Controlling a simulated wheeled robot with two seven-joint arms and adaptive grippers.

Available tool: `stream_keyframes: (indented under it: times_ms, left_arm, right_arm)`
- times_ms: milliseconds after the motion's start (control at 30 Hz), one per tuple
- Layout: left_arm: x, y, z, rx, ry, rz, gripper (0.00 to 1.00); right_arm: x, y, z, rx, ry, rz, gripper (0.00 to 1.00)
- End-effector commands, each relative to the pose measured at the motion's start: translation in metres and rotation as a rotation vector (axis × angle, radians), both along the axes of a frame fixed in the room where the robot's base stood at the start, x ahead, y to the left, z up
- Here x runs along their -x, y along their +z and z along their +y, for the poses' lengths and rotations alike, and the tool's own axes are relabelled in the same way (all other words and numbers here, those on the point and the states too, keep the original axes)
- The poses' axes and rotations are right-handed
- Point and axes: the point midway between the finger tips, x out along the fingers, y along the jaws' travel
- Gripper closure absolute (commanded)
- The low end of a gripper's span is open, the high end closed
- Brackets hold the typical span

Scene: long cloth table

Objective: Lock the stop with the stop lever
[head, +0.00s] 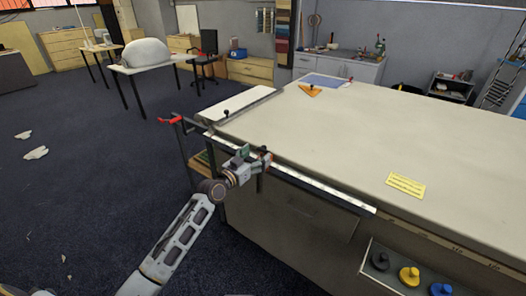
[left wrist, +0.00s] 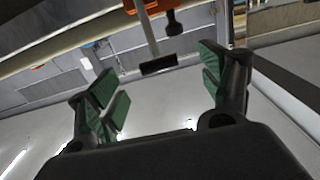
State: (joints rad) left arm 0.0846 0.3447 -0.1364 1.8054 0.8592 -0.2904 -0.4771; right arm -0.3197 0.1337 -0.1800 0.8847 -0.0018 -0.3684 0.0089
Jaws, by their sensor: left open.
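A scaled metal rail (head: 320,187) runs along the table's near left edge. My left gripper (head: 253,158) is open at this rail, and a small reddish part shows beside its fingers. In the left wrist view, my left gripper (left wrist: 158,85) has its green pads wide apart with nothing between them. Beyond the fingertips, an orange part (left wrist: 143,6) shows at the top edge, with a pale bar, a black knob (left wrist: 174,23) and a black block (left wrist: 158,65). These look like the stop and its lever; whether it is locked I cannot tell. My right gripper is not in view.
The cloth table (head: 340,130) bears an orange triangle (head: 310,91), a blue sheet (head: 326,81) and a yellow card (head: 406,185). A red handle (head: 171,120) is at the rail's far end. A tray (head: 380,262) with knobs hangs at the near side. The left floor is mostly free.

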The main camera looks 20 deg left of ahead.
Motion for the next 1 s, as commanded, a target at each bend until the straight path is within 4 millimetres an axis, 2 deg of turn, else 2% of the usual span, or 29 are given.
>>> stream_keyframes:
  times_ms: [500,1000]
  left_arm:
    - [-0.037,0.000,-0.014,0.001,0.000,0.000,0.21]
    - [-0.043,0.000,-0.016,0.000,-0.001,0.001,0.21]
  right_arm:
    - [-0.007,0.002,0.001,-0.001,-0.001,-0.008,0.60]
    - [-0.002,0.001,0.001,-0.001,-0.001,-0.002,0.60]
